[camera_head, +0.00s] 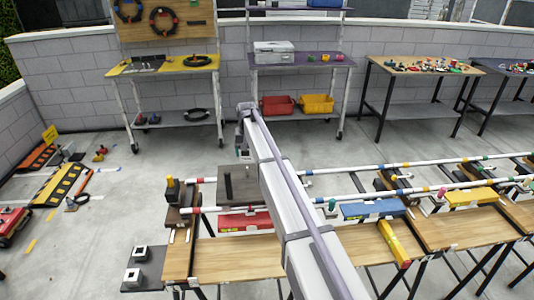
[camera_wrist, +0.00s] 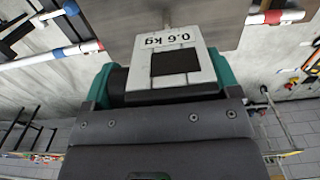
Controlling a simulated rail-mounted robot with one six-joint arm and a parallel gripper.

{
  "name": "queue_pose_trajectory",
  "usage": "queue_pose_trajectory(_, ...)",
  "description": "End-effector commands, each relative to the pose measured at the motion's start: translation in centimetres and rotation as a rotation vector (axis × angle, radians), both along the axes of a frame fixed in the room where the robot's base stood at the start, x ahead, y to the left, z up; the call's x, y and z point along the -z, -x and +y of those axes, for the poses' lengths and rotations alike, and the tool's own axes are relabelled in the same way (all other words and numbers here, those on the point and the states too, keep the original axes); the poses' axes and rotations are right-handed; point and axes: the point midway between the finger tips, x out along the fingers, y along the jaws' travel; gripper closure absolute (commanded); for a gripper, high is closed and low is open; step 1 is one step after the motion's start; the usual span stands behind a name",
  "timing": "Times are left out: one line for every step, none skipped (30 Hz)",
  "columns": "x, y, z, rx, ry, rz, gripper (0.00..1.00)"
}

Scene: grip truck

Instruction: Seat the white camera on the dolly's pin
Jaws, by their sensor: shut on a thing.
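My gripper (camera_wrist: 160,75) is shut on the white camera (camera_wrist: 187,38), a white block with a dark square face and a "0.6 kg" label. Teal pads show on both sides of it in the wrist view. In the head view my gripper (camera_head: 243,152) hangs at the far end of my arm, above a grey-brown plate (camera_head: 238,187) on the rails, which looks like the dolly. The plate also shows in the wrist view (camera_wrist: 110,18), behind the camera. I cannot tell whether the camera touches the plate.
White rails (camera_head: 345,198) with coloured bands run over wooden benches (camera_head: 235,258). A red tray (camera_head: 245,222) is close by; a blue one (camera_head: 372,208) is right of my arm. Two white blocks with dark squares (camera_head: 133,278) (camera_head: 143,252) stand at lower left. Open floor lies behind.

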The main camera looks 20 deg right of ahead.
Motion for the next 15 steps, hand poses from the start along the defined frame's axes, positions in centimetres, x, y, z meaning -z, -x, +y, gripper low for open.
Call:
queue_pose_trajectory(0.0, -0.1, 0.1, -0.004, 0.0, 0.0, 0.51)
queue_pose_trajectory(0.0, 0.0, 0.1, -0.005, 0.0, 0.0, 0.51)
queue_pose_trajectory(0.0, 0.0, 0.1, -0.004, 0.0, 0.0, 0.51)
queue_pose_trajectory(0.0, 0.0, 0.1, -0.004, 0.0, 0.0, 0.51)
queue_pose_trajectory(0.0, 0.0, 0.1, -0.003, 0.0, 0.0, 0.51)
queue_pose_trajectory(0.1, 0.0, 0.0, -0.003, 0.0, 0.0, 0.51)
queue_pose_trajectory(0.2, 0.0, 0.0, -0.003, 0.0, 0.0, 0.51)
queue_pose_trajectory(0.3, 0.0, 0.0, -0.003, 0.0, 0.0, 0.51)
queue_pose_trajectory(0.4, 0.0, 0.0, -0.002, 0.0, 0.0, 0.51)
queue_pose_trajectory(0.6, 0.0, 0.0, -0.002, 0.0, 0.0, 0.51)
queue_pose_trajectory(0.7, 0.0, 0.0, -0.002, 0.0, 0.0, 0.51)
queue_pose_trajectory(1.0, 0.0, 0.0, -0.002, 0.0, 0.0, 0.51)
queue_pose_trajectory(1.1, 0.0, 0.0, -0.002, 0.0, 0.0, 0.51)
queue_pose_trajectory(1.3, 0.0, 0.0, -0.001, 0.0, 0.0, 0.51)
queue_pose_trajectory(1.6, 0.0, 0.0, -0.001, 0.0, 0.0, 0.51)
